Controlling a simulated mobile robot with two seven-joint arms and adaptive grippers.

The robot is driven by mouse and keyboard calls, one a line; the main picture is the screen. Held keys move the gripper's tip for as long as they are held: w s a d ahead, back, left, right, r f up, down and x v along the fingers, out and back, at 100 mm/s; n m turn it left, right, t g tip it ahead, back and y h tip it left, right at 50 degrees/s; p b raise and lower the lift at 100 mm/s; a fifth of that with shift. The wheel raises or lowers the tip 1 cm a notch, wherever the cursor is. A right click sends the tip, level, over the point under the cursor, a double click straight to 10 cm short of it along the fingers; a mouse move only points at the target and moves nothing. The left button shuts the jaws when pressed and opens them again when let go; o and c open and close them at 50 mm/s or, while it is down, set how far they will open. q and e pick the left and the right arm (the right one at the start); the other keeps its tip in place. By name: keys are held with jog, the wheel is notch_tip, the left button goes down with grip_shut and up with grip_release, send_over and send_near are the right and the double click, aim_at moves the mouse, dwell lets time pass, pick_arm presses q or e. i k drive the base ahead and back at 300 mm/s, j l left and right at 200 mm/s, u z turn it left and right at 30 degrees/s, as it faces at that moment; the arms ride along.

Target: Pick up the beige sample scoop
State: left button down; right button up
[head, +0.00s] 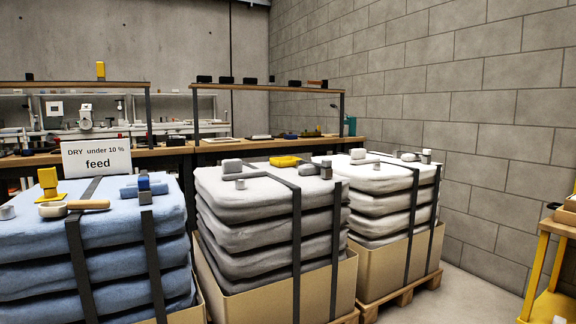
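The beige sample scoop (52,210) lies on top of the blue sack stack (113,228) at the left, near its front left corner. It has a round cream bowl with a light wooden handle pointing right. A dark strap passes by the handle. Neither of my grippers shows in the head view.
A yellow block (47,178), a small metal cylinder (7,212) and a blue item (130,191) lie near the scoop. A sign (97,157) stands behind. Grey (245,215) and white (375,177) stacks stand right, and a yellow cart (546,272) at far right.

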aim_at(49, 210)
jog(key=i+j+u, duration=0.5)
jog(key=i, duration=0.3)
jog(key=i+j+u, duration=0.2)
jog(key=i, duration=0.2)
